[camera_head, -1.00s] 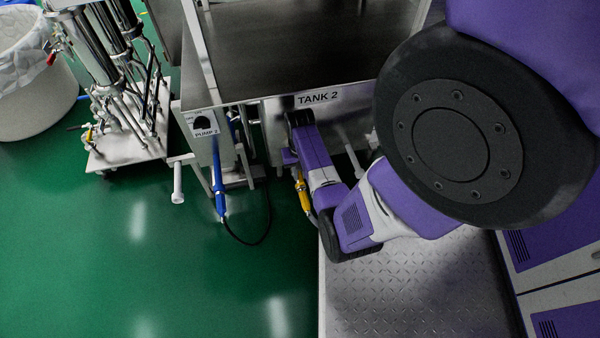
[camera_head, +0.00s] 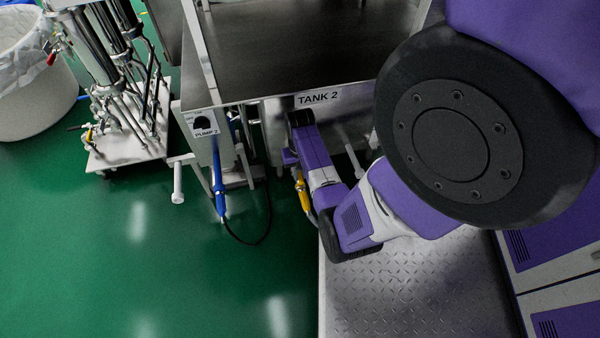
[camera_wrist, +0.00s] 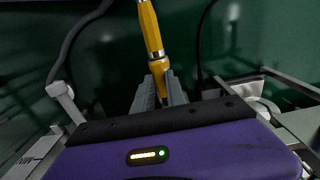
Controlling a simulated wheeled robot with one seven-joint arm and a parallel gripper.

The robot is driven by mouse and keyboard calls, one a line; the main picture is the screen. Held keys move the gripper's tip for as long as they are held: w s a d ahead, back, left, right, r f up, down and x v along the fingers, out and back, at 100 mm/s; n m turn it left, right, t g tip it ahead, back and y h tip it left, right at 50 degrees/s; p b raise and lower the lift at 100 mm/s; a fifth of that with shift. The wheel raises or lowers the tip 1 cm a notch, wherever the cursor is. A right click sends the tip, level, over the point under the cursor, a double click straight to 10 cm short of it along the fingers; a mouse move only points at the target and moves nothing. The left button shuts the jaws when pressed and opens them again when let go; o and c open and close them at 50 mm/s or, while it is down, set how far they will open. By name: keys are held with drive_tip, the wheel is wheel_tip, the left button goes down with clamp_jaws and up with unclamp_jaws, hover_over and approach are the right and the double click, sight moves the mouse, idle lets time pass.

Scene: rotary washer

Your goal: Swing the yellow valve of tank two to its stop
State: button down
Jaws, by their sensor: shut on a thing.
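The yellow valve handle (camera_head: 303,193) shows in the head view below the tank labelled TANK 2 (camera_head: 318,97), just left of my forearm. In the wrist view the yellow handle (camera_wrist: 150,32) runs up from between my gripper's fingers, with a metal collar partway along it. My gripper (camera_wrist: 160,88) is shut on the lower end of the handle, one grey finger on each side. In the head view my arm hides the gripper's fingers and the valve's body.
A blue handle (camera_head: 219,190) hangs under the PUMP 2 box (camera_head: 205,132), left of the yellow one. A black cable (camera_head: 262,238) loops near it. A pipe cart (camera_head: 125,145) and a white-lined bin (camera_head: 30,85) stand at the left. The green floor (camera_head: 150,265) is clear in front.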

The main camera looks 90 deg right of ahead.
idle(0.4)
drive_tip(key=s+d+n+p, duration=0.4)
drive_tip(key=d+n, duration=0.3)
drive_tip(key=n, duration=1.1)
drive_tip(key=shift+d, duration=0.2)
idle(0.3)
drive_tip(key=c, duration=1.4)
unclamp_jaws()
drive_tip(key=shift+o, duration=0.2)
